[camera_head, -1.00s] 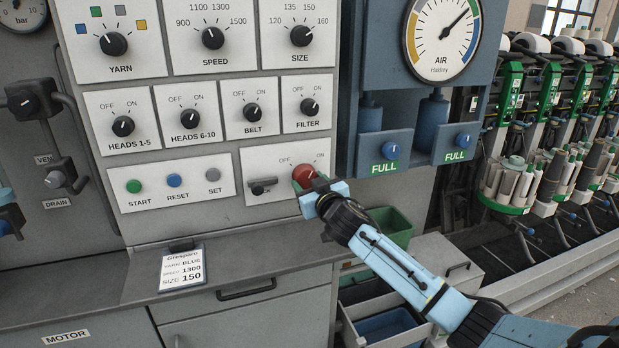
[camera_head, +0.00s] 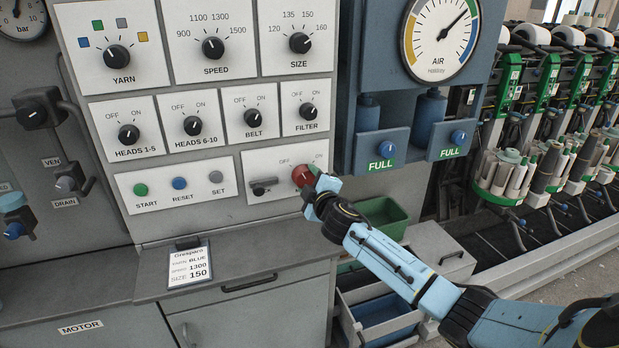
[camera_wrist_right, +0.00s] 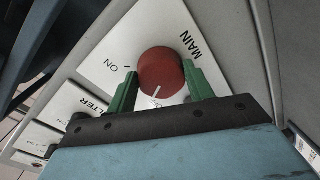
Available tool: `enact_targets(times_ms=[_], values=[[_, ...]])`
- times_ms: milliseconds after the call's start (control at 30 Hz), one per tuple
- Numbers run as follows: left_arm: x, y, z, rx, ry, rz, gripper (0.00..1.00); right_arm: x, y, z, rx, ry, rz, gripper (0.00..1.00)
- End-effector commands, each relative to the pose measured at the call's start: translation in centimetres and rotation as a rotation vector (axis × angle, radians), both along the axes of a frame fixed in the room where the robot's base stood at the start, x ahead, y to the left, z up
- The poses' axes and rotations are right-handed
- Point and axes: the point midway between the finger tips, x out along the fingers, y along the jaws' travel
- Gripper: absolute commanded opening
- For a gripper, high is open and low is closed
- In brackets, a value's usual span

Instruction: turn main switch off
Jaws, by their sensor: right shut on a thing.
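The main switch is a red round knob (camera_head: 303,175) on a pale plate low on the panel, with OFF at its upper left and ON at its upper right. My right gripper (camera_head: 315,187) is at the knob from the lower right. In the right wrist view the green fingers (camera_wrist_right: 162,88) stand on either side of the red knob (camera_wrist_right: 160,68), shut on it. The knob's white mark there points down toward the gripper body, away from the ON tick. My left gripper is not in view.
A small black lever (camera_head: 263,186) sits just left of the knob on the same plate. Blue air units (camera_head: 381,150) stand to the right. A green bin (camera_head: 380,222) is below, behind my arm. A counter (camera_head: 230,262) with a card (camera_head: 189,265) runs below the panel.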

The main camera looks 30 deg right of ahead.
Motion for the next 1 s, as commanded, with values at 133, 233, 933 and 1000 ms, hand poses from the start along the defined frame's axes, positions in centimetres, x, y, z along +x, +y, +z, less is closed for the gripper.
enact_targets(times_ms=[133, 233, 933, 1000], values=[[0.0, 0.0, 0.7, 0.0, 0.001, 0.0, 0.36, 0.0, 0.0, 0.2, -0.112, 0.028, 0.001, 0.29], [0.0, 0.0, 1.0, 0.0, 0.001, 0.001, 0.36, 0.0, 0.0, 0.2, -0.178, 0.043, 0.001, 0.29], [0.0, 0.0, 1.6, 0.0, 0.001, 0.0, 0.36, 0.0, 0.1, 0.1, -0.342, 0.083, 0.0, 0.29], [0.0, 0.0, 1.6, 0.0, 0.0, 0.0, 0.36, 0.0, 0.0, 0.1, -0.342, 0.083, 0.0, 0.29]])
